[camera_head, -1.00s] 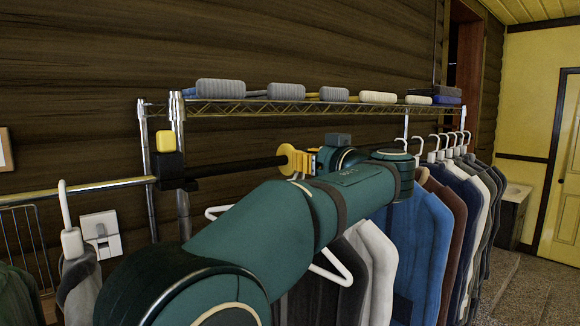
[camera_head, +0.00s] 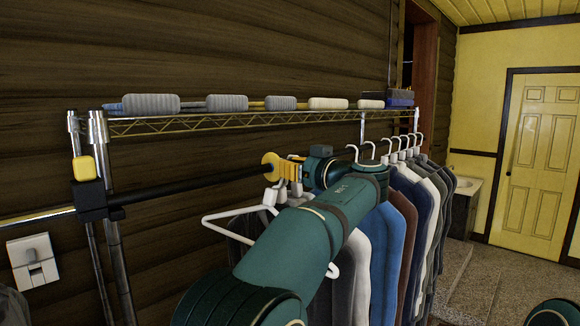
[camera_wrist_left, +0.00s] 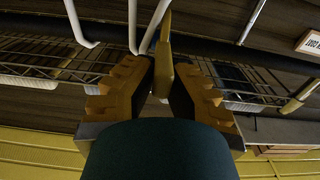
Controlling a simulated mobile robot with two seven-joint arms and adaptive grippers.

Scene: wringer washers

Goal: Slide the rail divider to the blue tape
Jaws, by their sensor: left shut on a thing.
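The rail divider (camera_head: 270,166) is a yellow disc on the dark hanging rail (camera_head: 190,185), below the wire shelf. My left gripper (camera_head: 293,170) has yellow fingers and is at the divider's right side, shut on it. In the left wrist view, the divider shows as a thin yellow edge (camera_wrist_left: 164,72) between the two stepped fingers. My teal left arm covers part of the rail and the clothes. I cannot make out blue tape in these frames. My right gripper is not in view.
A white hanger (camera_head: 232,217) hangs close to the divider. Several garments (camera_head: 388,240) hang on the rail to the right. Rolled towels (camera_head: 151,104) lie on the wire shelf (camera_head: 240,118). A black bracket with a yellow top (camera_head: 86,170) holds the rail's left part.

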